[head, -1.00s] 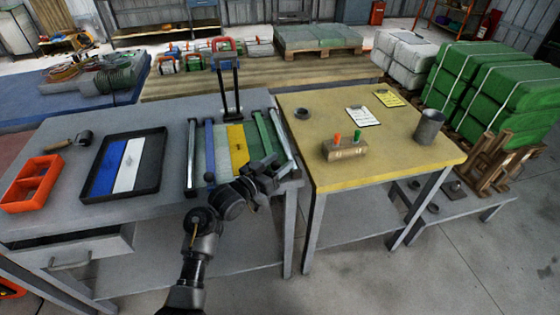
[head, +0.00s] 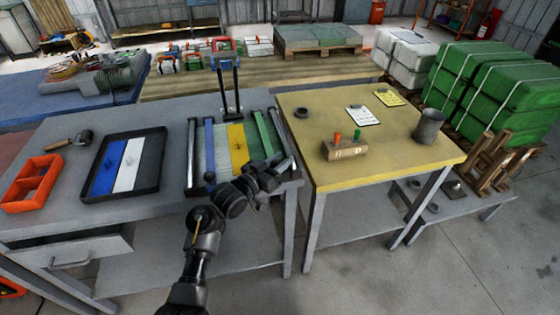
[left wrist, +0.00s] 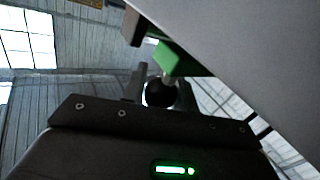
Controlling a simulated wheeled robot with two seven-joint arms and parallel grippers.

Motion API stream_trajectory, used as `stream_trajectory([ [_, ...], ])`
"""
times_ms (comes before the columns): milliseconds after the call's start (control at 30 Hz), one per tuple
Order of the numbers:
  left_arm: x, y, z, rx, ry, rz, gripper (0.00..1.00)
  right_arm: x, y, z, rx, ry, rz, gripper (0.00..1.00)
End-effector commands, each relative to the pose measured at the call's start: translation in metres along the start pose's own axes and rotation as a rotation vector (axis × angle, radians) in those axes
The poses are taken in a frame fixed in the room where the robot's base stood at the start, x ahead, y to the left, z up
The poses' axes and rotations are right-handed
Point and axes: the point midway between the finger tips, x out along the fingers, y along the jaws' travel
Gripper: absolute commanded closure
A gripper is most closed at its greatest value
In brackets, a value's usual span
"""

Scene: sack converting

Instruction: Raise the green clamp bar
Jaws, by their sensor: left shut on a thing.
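The green clamp bar (head: 263,131) lies along the right part of the fixture on the grey bench, looking low and flat. My left gripper (head: 270,170) is at the bar's near end and hides it in the head view. In the left wrist view, a green end piece (left wrist: 178,60) and a round black knob (left wrist: 160,93) show at the gripper, which is shut on the knob. A similar blue bar (head: 209,145) with a dark knob lies at the fixture's left. My right gripper is not in view.
Coloured strips, including a yellow one (head: 238,146), lie between the bars. A black upright frame (head: 229,88) stands behind the fixture. A dark tray (head: 155,163) with blue and white pieces is left. A yellow table (head: 398,152) with a peg block (head: 345,150) adjoins right.

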Motion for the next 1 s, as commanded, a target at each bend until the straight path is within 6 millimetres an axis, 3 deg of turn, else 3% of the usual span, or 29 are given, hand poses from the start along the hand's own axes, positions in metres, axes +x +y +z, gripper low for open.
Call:
stream_trajectory([
  [267,0.002,0.003,-0.033,-0.05,-0.033,-0.007,1.0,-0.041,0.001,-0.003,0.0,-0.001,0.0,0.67],
  [700,0.015,0.0,-0.12,-0.253,-0.163,-0.033,1.0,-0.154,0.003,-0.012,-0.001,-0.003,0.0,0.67],
  [1000,0.03,-0.013,-0.166,-0.391,-0.252,-0.051,1.0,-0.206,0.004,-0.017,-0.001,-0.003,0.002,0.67],
])
